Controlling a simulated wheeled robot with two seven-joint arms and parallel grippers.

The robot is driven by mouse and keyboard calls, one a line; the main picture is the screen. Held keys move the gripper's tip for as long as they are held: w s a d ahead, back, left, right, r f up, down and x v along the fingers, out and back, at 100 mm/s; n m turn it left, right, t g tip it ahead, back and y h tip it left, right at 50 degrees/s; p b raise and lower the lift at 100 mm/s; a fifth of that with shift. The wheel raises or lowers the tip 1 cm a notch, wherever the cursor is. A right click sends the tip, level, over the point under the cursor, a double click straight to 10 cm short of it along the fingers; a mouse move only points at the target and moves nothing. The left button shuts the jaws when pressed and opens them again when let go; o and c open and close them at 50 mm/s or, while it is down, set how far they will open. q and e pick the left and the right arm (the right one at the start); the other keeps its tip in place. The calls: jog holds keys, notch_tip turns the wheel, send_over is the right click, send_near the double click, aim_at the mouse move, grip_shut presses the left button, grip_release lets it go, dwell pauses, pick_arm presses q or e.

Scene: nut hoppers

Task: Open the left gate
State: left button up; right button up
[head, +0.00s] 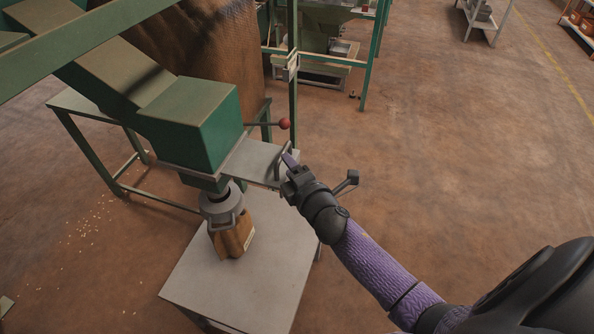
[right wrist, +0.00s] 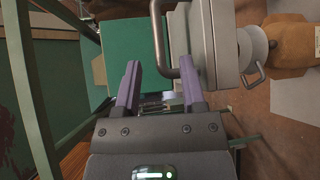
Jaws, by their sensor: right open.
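The gate is a flat grey plate (head: 252,160) sticking out from under the green hopper chute (head: 195,125) in the head view. A bent grey bar handle (head: 277,171) stands at its outer end. My right gripper (head: 289,160) is at this handle, with its arm coming from the lower right. In the right wrist view its two purple fingers (right wrist: 160,75) are apart. The handle (right wrist: 158,35) shows between them, its lower bend near the right finger; I cannot tell whether they touch. The plate (right wrist: 224,45) lies to the right there. My left gripper is not in view.
A red-knobbed lever (head: 284,124) sticks out just above the plate. Below the chute, a brown sack (head: 232,240) hangs from a grey spout collar (head: 221,206) over a grey table (head: 250,285). A green post (head: 293,90) stands behind.

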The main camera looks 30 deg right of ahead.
jog(key=s, duration=0.4)
jog(key=shift+s+a+r, duration=0.15)
jog(key=shift+s+r, duration=0.15)
jog(key=shift+s, duration=0.05)
jog(key=s+f+m+g+b, duration=0.1)
jog(key=s+f+m+g, duration=0.25)
jog(key=f, duration=0.55)
jog(key=s+a+f+m+g+b, duration=0.1)
jog(key=s+f+m+g, duration=0.1)
jog(key=s+f, duration=0.5)
jog(key=s+f+m+g+b, duration=0.1)
jog(key=s+f+m+g, duration=0.2)
jog(key=f, duration=0.8)
jog(key=s+a+f+m+g+b, duration=0.1)
jog(key=s+f+m+g, duration=0.1)
jog(key=s+f, duration=0.2)
jog(key=s+a+f+m+g+b, duration=0.1)
jog(key=s+f+m+g, duration=0.1)
jog(key=s, duration=0.9)
jog(key=s+a+f+m+g+y, duration=0.1)
jog(key=s+f+m+g, duration=0.2)
jog(key=s+f, duration=0.3)
jog(key=shift+s+b, duration=0.4)
jog(key=shift+s, duration=0.85)
